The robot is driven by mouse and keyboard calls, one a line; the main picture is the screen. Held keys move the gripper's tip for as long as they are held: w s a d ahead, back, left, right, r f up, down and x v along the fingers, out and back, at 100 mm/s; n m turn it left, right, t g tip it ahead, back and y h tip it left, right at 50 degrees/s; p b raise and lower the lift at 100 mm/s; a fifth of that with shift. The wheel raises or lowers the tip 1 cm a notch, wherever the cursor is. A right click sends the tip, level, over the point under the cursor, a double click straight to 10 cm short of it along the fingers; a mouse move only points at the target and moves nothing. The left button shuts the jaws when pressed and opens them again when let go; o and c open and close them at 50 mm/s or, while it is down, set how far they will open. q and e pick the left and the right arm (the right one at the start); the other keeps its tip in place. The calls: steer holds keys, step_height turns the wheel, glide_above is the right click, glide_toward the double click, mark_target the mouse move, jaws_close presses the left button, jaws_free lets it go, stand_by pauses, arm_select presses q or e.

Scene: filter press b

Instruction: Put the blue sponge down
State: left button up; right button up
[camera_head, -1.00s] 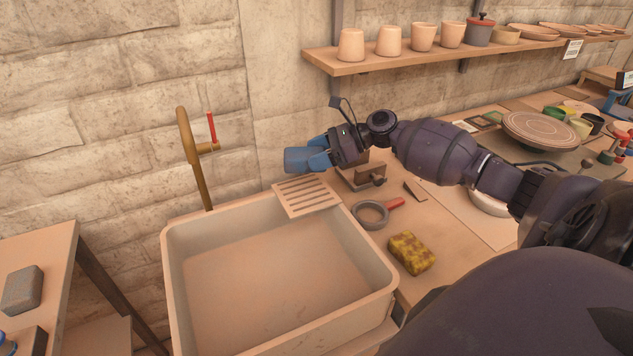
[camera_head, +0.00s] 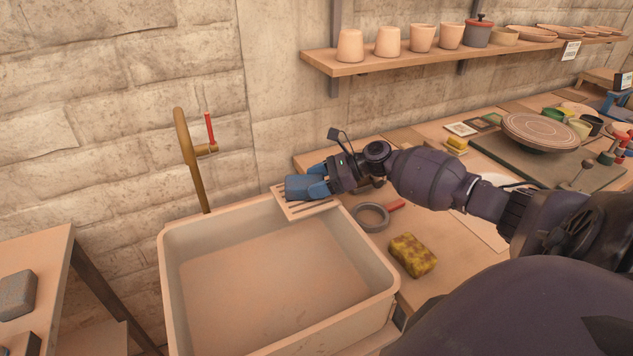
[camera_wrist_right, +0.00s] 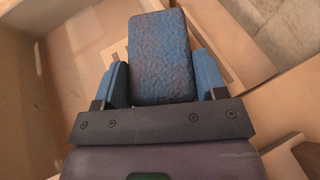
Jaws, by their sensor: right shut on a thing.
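The blue sponge (camera_head: 299,187) is held between the fingers of my right gripper (camera_head: 318,183), which is shut on it. The sponge is over the slatted rack (camera_head: 308,210) at the back right corner of the sink (camera_head: 170,272). I cannot tell whether it touches the rack. In the right wrist view the sponge (camera_wrist_right: 163,55) sticks out past both blue fingers, with part of the rack (camera_wrist_right: 222,45) beside it. My left gripper is not in view.
A yellow-brown sponge (camera_head: 412,255) and a grey ring with a red handle (camera_head: 371,217) lie on the worktop right of the sink. A brass tap (camera_head: 187,160) rises behind the sink. A shelf of pots (camera_head: 345,69) hangs above. The basin looks empty.

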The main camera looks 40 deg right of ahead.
steer(key=shift+f, duration=0.15)
steer(key=o, duration=0.9)
steer(key=shift+d, duration=0.1)
steer(key=shift+p+v, duration=0.3)
steer(key=shift+v, duration=5.75)
